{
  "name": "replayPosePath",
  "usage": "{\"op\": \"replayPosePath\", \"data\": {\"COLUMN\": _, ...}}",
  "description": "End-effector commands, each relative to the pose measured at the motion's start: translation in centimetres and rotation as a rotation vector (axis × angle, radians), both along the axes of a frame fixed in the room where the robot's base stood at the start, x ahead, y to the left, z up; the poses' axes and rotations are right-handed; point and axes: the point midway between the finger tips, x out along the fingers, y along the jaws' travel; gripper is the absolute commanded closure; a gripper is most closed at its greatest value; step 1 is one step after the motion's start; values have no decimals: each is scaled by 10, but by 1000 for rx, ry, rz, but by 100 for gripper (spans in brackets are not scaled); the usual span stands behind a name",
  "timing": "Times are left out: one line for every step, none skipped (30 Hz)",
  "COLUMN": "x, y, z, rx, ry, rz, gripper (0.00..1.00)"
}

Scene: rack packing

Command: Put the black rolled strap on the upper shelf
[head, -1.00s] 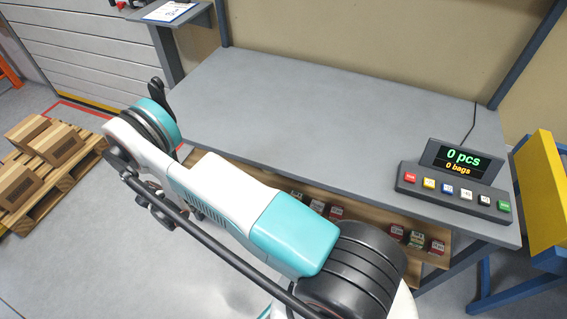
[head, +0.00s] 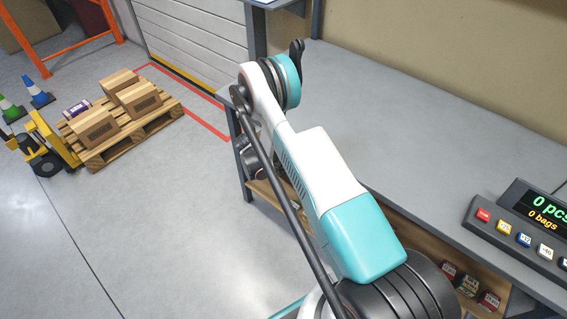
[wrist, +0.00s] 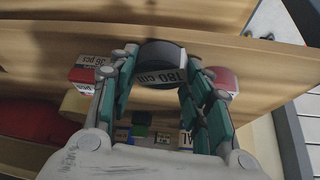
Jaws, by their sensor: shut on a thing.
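The black rolled strap (wrist: 162,56) shows in the wrist view as a dark round roll with a pale label reading "180 cm". My gripper (wrist: 160,80) is shut on it, one teal-padded finger on each side. The strap is close to the edge of a wooden shelf board (wrist: 230,52); I cannot tell whether they touch. I cannot tell which shelf level this board is. In the head view, my arm covers part of the rack under the grey table, and my gripper and the strap cannot be made out.
In the wrist view, a labelled red box (wrist: 84,70), a red item (wrist: 35,122) and other goods crowd around the fingers. The head view shows a grey table (head: 400,110), a button console (head: 520,230), small boxes (head: 468,285) on a wooden shelf, and a loaded pallet (head: 135,140).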

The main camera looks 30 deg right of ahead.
Motion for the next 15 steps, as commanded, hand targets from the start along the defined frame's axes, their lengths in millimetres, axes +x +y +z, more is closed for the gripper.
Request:
{"op": "replayPosePath", "data": {"x": 0, "y": -6, "z": -1, "rx": 0, "ry": -1, "rz": -3, "gripper": 83}}
{"op": "replayPosePath", "data": {"x": 1, "y": -10, "z": -1, "rx": 0, "ry": 0, "rz": -4, "gripper": 83}}
{"op": "replayPosePath", "data": {"x": 1, "y": -16, "z": -1, "rx": 0, "ry": 0, "rz": -4, "gripper": 83}}
{"op": "replayPosePath", "data": {"x": 2, "y": -21, "z": -1, "rx": 0, "ry": 0, "rz": -4, "gripper": 83}}
{"op": "replayPosePath", "data": {"x": 3, "y": -26, "z": -2, "rx": 0, "ry": 1, "rz": -5, "gripper": 83}}
{"op": "replayPosePath", "data": {"x": 4, "y": -34, "z": -2, "rx": 0, "ry": 0, "rz": -4, "gripper": 83}}
{"op": "replayPosePath", "data": {"x": 5, "y": -39, "z": -2, "rx": 0, "ry": -1, "rz": -5, "gripper": 83}}
{"op": "replayPosePath", "data": {"x": 6, "y": -44, "z": -2, "rx": 0, "ry": -1, "rz": -5, "gripper": 83}}
{"op": "replayPosePath", "data": {"x": 6, "y": -42, "z": -6, "rx": 0, "ry": 0, "rz": -1, "gripper": 83}}
{"op": "replayPosePath", "data": {"x": 6, "y": -41, "z": -8, "rx": 0, "ry": 0, "rz": -1, "gripper": 83}}
{"op": "replayPosePath", "data": {"x": 6, "y": -41, "z": -8, "rx": 0, "ry": 0, "rz": -1, "gripper": 83}}
{"op": "replayPosePath", "data": {"x": 6, "y": -41, "z": -8, "rx": 0, "ry": 0, "rz": -1, "gripper": 83}}
{"op": "replayPosePath", "data": {"x": 6, "y": -41, "z": -7, "rx": 0, "ry": 0, "rz": -1, "gripper": 83}}
{"op": "replayPosePath", "data": {"x": 6, "y": -41, "z": -7, "rx": 0, "ry": 0, "rz": -1, "gripper": 83}}
{"op": "replayPosePath", "data": {"x": 6, "y": -41, "z": -6, "rx": 0, "ry": 0, "rz": -1, "gripper": 83}}
